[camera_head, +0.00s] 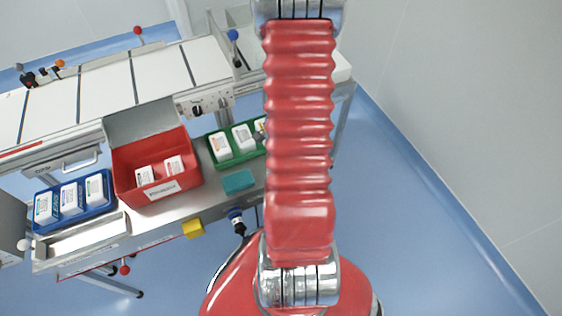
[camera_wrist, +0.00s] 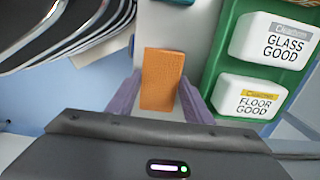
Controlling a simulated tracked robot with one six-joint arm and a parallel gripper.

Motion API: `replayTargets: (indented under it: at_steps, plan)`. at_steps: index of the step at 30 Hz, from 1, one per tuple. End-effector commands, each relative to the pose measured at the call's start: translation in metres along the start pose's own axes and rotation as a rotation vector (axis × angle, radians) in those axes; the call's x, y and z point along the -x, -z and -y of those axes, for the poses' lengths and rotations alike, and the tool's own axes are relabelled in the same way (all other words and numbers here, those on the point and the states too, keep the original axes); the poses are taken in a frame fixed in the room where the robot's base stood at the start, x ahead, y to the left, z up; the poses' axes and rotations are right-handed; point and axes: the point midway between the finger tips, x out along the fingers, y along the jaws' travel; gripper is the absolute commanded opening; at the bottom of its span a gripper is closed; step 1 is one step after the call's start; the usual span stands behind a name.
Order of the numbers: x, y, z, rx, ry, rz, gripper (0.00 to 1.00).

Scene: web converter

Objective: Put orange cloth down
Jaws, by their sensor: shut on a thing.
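The orange cloth (camera_wrist: 163,68) is a flat rectangle in the middle of the wrist view. My gripper (camera_wrist: 158,92) is shut on it, with one purple-grey finger along each side. The cloth's far part reaches out past the fingertips. Pale surface shows around it, but I cannot tell whether the cloth touches it. In the head view my red arm hides the gripper, and I do not see the orange cloth there.
A green tray (camera_wrist: 222,50) with white boxes lies right of the cloth. A red bin (camera_head: 190,183) and blue tray (camera_head: 98,210) stand left. A white conveyor (camera_head: 108,85) runs behind.

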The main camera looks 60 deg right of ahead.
Motion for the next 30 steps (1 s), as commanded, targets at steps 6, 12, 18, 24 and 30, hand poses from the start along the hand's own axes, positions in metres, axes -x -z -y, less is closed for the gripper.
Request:
replayTargets:
  at_steps: [6, 12, 18, 24, 30]
  plan:
    - [-0.002, 0.0, 0.0, -0.001, -0.001, 0.0, 0.28]
    - [-0.002, 0.0, 0.0, -0.001, 0.0, 0.0, 0.6]
    - [-0.002, 0.0, 0.0, -0.001, 0.0, 0.0, 0.65]
    - [0.0, 0.001, 0.0, -0.002, 0.0, 0.0, 0.65]
    - [0.013, 0.001, 0.001, -0.002, 0.002, -0.001, 0.65]
